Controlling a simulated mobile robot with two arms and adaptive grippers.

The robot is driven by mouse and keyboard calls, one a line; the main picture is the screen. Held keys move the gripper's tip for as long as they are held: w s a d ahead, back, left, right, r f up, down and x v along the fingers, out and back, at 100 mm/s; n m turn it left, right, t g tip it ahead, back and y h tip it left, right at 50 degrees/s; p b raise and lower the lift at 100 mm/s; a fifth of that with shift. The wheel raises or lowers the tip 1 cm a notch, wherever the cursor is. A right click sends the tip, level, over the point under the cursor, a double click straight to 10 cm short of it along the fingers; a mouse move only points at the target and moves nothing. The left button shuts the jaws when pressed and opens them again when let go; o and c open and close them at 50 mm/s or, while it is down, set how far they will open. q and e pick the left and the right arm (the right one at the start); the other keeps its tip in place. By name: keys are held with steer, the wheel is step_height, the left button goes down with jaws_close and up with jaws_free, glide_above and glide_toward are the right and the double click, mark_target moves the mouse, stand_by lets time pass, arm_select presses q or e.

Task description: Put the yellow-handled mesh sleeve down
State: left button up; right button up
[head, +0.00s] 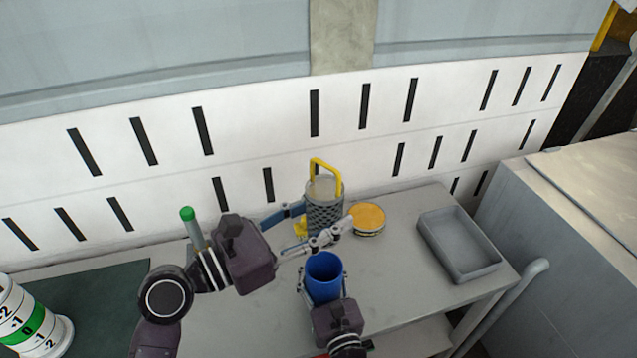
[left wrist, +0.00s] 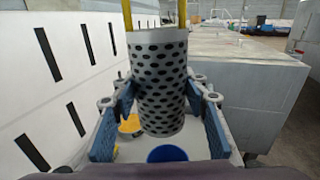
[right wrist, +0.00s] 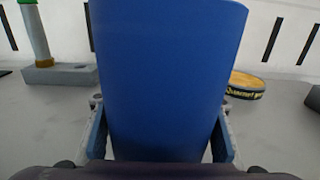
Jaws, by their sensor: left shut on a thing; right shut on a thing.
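The mesh sleeve (head: 323,214), a grey perforated cylinder with a yellow handle (head: 327,165) on top, is upright at the back of the table. My left gripper (head: 318,226) is shut on it, with fingers on both sides. In the left wrist view, the sleeve (left wrist: 158,85) stands between the blue finger pads, and its lower end appears clear of the table. My right gripper (head: 322,285) is shut on a blue cup (head: 323,270) in front of the sleeve. The cup (right wrist: 165,75) fills the middle of the right wrist view.
A round yellow-topped tin (head: 367,217) stands just right of the sleeve. A grey tray (head: 432,243) is farther right on the table (head: 400,275). A green-tipped post (head: 192,230) is at left. A white slotted wall (head: 270,130) runs behind.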

arm_select(q)
steer(key=shift+r, duration=0.1)
stand_by(0.5)
steer(key=w+a+f+n+t+y, duration=0.2)
steer(key=a+n+t+y, duration=0.1)
steer(key=a, duration=0.3)
steer(key=w+a+f+n+t+y, duration=0.1)
steer(key=a+f+n+t+y, duration=0.2)
steer(key=a, duration=0.4)
steer(key=s+a+f+n+t+y, duration=0.1)
steer(key=s+a+f+n+y, duration=0.15)
steer(key=a, duration=0.35)
steer(key=s+a+f+n+y, duration=0.1)
steer(key=a+f+n+y, duration=0.15)
steer(key=a+y, duration=0.2)
steer(key=s+a+f+n+t+y, duration=0.1)
steer(key=a+f+y, duration=0.2)
steer(key=a, duration=0.3)
steer(key=shift+a+f, duration=0.15)
steer(key=shift+f, duration=2.2)
steer(key=shift+a+f, duration=0.15)
steer(key=shift+f, duration=2.15)
steer(key=shift+f, duration=0.15)
steer(key=o, duration=1.4)
steer(key=shift+s, duration=0.1)
